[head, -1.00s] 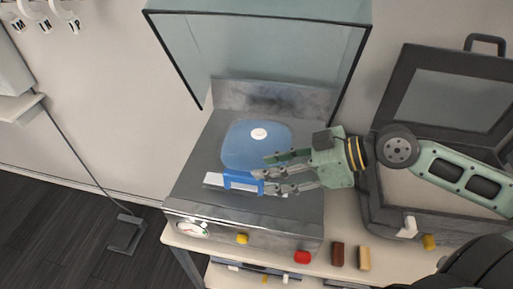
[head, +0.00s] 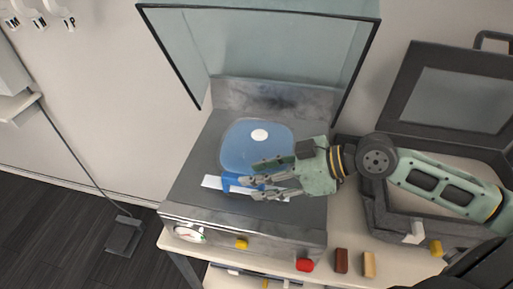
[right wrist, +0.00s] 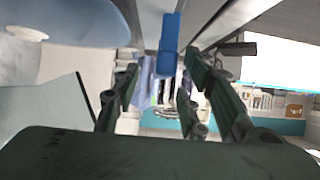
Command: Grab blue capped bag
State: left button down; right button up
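The blue bag (head: 258,146) with a round white cap lies on the bare metal floor of an open-lidded chamber. A brighter blue strip (head: 229,183) is at its near edge, with a white flap beside it. My right gripper (head: 258,173) reaches in from the right, its fingers apart over the bag's near edge by the strip. In the right wrist view the blue strip (right wrist: 169,45) shows between the open fingertips (right wrist: 160,70), with a gap on its left; contact on the right is unclear. The bag (right wrist: 75,25) fills the upper left there. My left gripper is out of view.
The chamber's glass lid (head: 265,50) stands open behind the bag. An open dark case (head: 405,220) stands at the right, under my arm.

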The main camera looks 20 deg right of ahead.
jog(key=p+x, duration=0.1)
jog(key=x, duration=0.1)
jog(key=p+x, duration=0.1)
jog(key=x, duration=0.1)
jog(key=shift+s+a+r, duration=0.1)
jog(key=shift+a+r, duration=0.1)
jog(key=shift+r, duration=0.1)
jog(key=shift+a+f, duration=0.2)
jog(key=shift+f, duration=0.1)
jog(key=shift+c, duration=0.5)
grip_shut()
jog(key=shift+r, duration=0.1)
